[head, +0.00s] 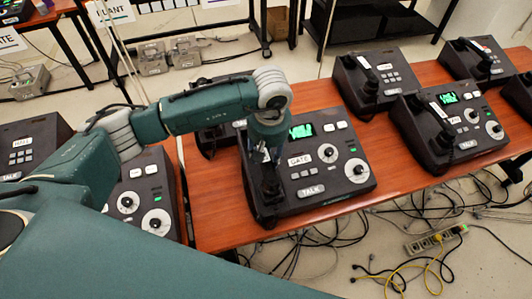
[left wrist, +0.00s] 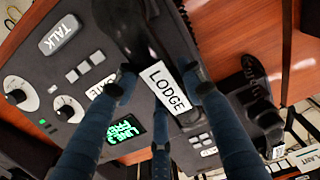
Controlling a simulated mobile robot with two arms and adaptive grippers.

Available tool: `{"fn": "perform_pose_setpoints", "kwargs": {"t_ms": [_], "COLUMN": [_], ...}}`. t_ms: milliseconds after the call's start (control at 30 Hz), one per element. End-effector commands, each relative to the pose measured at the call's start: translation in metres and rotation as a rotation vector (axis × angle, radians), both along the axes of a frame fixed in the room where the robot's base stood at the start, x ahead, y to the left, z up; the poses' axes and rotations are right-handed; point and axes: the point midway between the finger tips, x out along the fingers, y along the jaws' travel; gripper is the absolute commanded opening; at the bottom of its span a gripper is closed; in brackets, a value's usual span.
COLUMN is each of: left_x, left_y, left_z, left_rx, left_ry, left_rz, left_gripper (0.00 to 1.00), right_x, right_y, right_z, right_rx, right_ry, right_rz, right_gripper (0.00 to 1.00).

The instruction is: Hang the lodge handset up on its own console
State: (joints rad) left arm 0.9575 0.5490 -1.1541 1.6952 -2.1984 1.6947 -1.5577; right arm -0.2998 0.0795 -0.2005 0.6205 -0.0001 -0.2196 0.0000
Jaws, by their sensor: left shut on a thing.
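My left gripper (head: 266,158) is at the left side of a dark console marked GATE (head: 335,178), which has a green lit screen and a TALK bar. It is shut on a dark handset with a white LODGE label; the handset shows in the head view (head: 268,192) and its label between the fingers (left wrist: 165,88) in the left wrist view. The handset lies along the GATE console's handset side; I cannot tell whether it touches the cradle. No console in view has a readable LODGE label. My right gripper is not in view.
Another lit console with a handset on it (head: 447,125) stands to the right on the wooden table (head: 215,220). Several consoles stand behind, and one (head: 145,190) is at the left under my arm. Loose cables and a power strip (head: 435,238) lie on the floor in front.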

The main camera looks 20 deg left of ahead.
Motion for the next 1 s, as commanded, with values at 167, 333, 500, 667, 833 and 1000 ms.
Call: {"fn": "perform_pose_setpoints", "kwargs": {"t_ms": [167,333,500,667,833,1000], "left_x": [0.0,0.0,0.0,0.0,-0.003,-0.007], "left_y": [0.0,0.0,0.0,-0.001,-0.003,-0.006], "left_z": [-0.002,-0.002,-0.001,0.011,0.046,0.082], "left_rx": [0.001,0.001,0.001,0.0,-0.001,0.0], "left_ry": [0.001,0.001,0.001,-0.003,-0.008,-0.006], "left_rz": [0.0,0.0,0.0,-0.001,-0.002,0.0], "left_gripper": [0.54,0.58,0.58,0.58,0.58,0.58], "right_x": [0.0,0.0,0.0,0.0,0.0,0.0], "right_y": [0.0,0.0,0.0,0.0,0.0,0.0], "right_z": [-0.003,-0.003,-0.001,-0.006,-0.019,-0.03], "right_rx": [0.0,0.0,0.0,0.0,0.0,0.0], "right_ry": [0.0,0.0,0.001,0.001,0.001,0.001], "right_rz": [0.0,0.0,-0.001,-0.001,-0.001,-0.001], "right_gripper": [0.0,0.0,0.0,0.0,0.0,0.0]}}
